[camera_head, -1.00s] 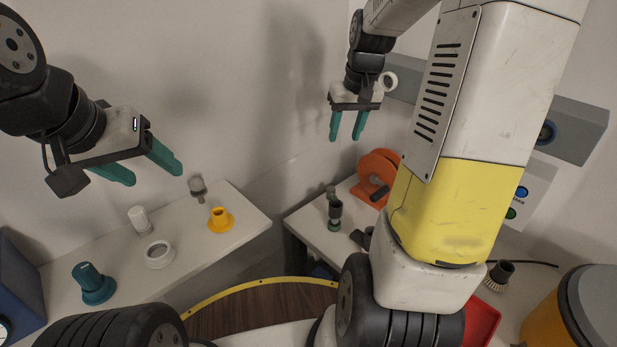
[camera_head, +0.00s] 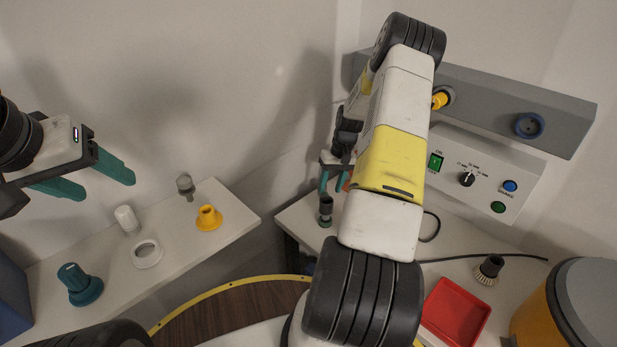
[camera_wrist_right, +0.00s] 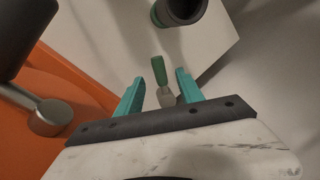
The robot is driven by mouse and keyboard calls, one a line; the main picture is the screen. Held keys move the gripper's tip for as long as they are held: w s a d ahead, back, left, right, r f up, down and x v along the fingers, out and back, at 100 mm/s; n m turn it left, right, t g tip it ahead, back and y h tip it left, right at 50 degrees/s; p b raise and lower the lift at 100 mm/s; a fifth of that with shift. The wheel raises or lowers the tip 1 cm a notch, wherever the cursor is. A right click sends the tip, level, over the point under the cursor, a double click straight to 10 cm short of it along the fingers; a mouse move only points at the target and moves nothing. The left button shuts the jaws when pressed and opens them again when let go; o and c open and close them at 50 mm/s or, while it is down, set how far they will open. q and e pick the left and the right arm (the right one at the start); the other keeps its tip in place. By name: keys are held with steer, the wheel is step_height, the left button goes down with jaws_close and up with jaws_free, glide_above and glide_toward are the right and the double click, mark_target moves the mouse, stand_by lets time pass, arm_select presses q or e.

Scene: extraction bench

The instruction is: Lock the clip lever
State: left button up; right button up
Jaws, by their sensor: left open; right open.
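My right gripper (camera_head: 332,187) hangs open above the back bench, left of the dark fitting's far side, partly hidden by my arm. In the right wrist view its teal fingers (camera_wrist_right: 160,78) are apart with nothing gripped. A small lever with a green handle and metal lower part (camera_wrist_right: 159,71) shows between and beyond the fingertips; I cannot tell its height or whether it is the clip lever, or its lock state. An orange part (camera_wrist_right: 50,85) with a grey metal arm (camera_wrist_right: 47,115) is at left. My left gripper (camera_head: 109,188) is open and empty above the left shelf.
A dark fitting with a green base (camera_head: 326,210) stands near the right gripper. A red tray (camera_head: 455,313) and brush (camera_head: 489,268) lie right.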

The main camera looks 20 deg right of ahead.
steer(key=shift+a+f, duration=0.2)
steer(key=shift+f, duration=0.65)
steer(key=shift+a+f, duration=0.15)
steer(key=shift+f, duration=0.7)
steer(key=shift+c, duration=0.2)
jaws_close()
